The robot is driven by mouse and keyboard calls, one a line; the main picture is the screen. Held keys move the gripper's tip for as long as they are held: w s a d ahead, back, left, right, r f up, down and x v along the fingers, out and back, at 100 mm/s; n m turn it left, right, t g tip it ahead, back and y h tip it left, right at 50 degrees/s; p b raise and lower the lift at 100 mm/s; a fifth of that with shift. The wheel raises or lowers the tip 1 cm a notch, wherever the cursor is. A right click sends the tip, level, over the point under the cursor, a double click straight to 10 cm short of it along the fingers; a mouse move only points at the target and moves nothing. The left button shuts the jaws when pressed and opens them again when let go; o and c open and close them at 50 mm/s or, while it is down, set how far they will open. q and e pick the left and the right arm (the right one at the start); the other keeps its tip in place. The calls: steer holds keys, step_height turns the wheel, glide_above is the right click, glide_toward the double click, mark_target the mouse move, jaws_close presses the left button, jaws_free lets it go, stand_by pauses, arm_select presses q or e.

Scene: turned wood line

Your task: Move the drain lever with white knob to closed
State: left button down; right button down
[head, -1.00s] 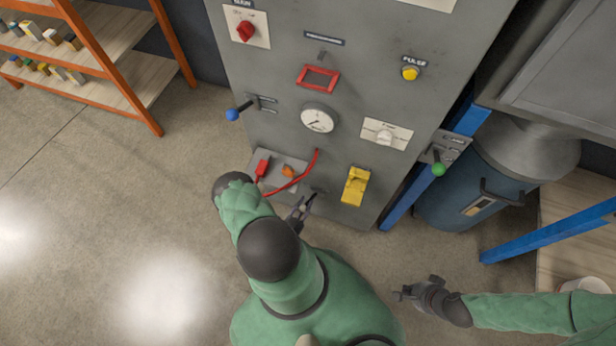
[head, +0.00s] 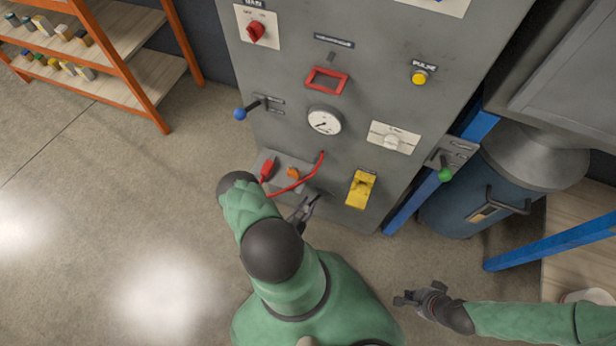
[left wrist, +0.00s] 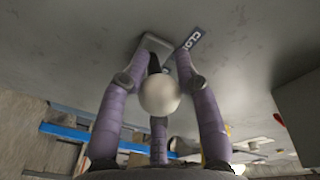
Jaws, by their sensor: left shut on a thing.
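The white knob (left wrist: 159,95) of the drain lever shows in the left wrist view, held between the purple fingers of my left gripper (left wrist: 160,100). Its dark shaft runs up to a grey slot plate (left wrist: 157,43) on the panel. A dark label (left wrist: 193,40), partly readable as "CLO", is beside the plate. In the head view my left gripper (head: 304,208) is at the low front of the grey panel (head: 300,60), and the knob is hidden there. My right gripper (head: 408,299) hangs in free space to the right of the panel's foot; its fingers are too small to judge.
Near the left gripper are a red plug and cable (head: 290,186) and a yellow switch (head: 361,189). Other levers have a blue knob (head: 240,114) and a green knob (head: 445,174). A blue drum (head: 475,190) stands right; an orange shelf (head: 130,85) stands left. Floor at left is clear.

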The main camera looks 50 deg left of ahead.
arm_select(q)
steer(key=shift+a+r, duration=0.15)
steer(key=shift+a, duration=0.6)
steer(key=c, duration=1)
jaws_free()
steer(key=shift+d, duration=0.4)
steer(key=v, duration=1.2)
